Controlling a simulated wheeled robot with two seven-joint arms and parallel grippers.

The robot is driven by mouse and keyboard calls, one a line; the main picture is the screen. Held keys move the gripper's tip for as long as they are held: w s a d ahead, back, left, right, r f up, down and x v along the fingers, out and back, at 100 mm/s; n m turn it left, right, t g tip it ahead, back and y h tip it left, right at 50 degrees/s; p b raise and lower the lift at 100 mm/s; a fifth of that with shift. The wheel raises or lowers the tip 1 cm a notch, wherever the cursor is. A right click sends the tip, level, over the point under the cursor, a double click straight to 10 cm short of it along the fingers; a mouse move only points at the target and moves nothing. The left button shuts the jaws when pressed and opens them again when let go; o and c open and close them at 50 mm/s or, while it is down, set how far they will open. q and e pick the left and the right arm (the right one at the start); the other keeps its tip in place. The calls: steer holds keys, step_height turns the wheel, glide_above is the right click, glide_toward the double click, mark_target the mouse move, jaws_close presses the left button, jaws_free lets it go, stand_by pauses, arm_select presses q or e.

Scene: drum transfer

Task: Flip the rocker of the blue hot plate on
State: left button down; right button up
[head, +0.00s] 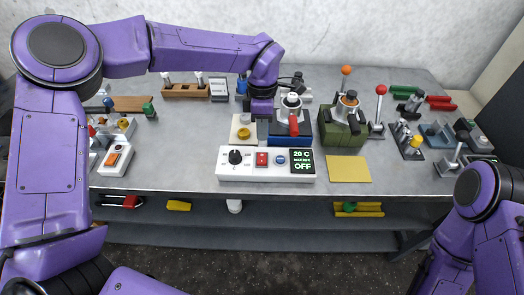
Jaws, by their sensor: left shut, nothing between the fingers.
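The blue hot plate (291,141) stands mid-table with a metal vessel (291,104) and a red-handled part on top. In front of it is a white control box (240,174) with a black dial (235,157), a red rocker (262,160), a blue button (281,160) and a display (303,161). The display reads 20 C and OFF. My left gripper (263,138) is shut and empty, pointing down just behind the red rocker in the picture; I cannot tell whether it touches anything. Only part of my right arm shows at lower right; its gripper is out of view.
A green block-like unit (342,134) with another vessel stands to the right. A yellow sheet (349,169) lies near the front edge. A white box with an orange rocker (116,158) is at left. Levers and clamps crowd the right side. A lower shelf (280,220) holds several small items.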

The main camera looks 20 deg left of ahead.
mark_target(262, 161)
arm_select(q)
steer(key=f, duration=0.2)
steer(key=s+f+p, duration=0.1)
steer(key=f, duration=0.2)
steer(key=f+p, duration=0.1)
steer(key=f, duration=0.2)
steer(key=shift+s+d+f, duration=0.15)
steer(key=shift+f, duration=0.05)
arm_select(e)
step_height(262, 161, up, 2)
steer(key=shift+r, duration=0.25)
